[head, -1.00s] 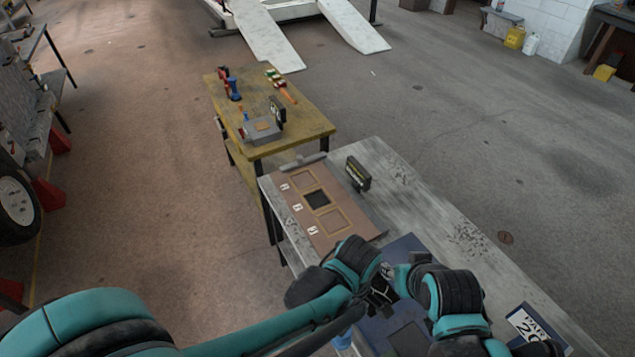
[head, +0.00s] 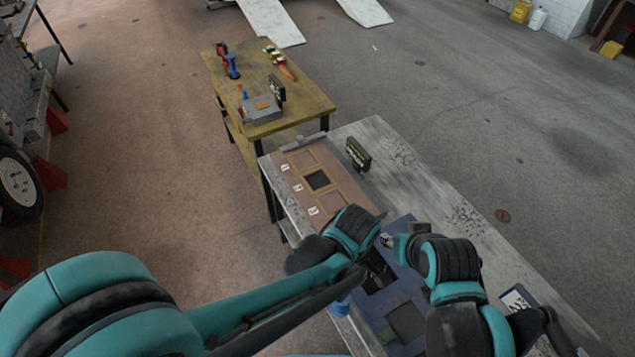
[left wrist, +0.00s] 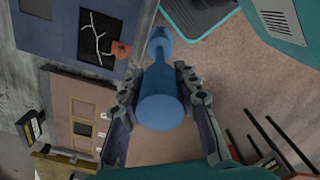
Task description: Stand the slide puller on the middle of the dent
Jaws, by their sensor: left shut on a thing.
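The slide puller (left wrist: 160,110) is blue, with a round wide end towards the camera and a narrow neck beyond. My left gripper (left wrist: 157,76) is shut on it, one finger on each side. In the head view the blue puller (head: 340,306) shows below my left arm, by the bench's left edge; the left jaws are hidden there. The blue panel (left wrist: 60,52) lies beside it, with a dark square carrying white branching lines (left wrist: 97,38). I cannot tell which patch is the dent. My right gripper (head: 387,240) is above the panel; its jaw opening is unclear.
A brown panel (head: 335,198) with square recesses and white number tags lies farther along the grey bench (head: 415,185). A dark sign block (head: 357,154) stands beside it. A yellow bench (head: 305,103) with tools is beyond. The grey bench's right side is largely clear.

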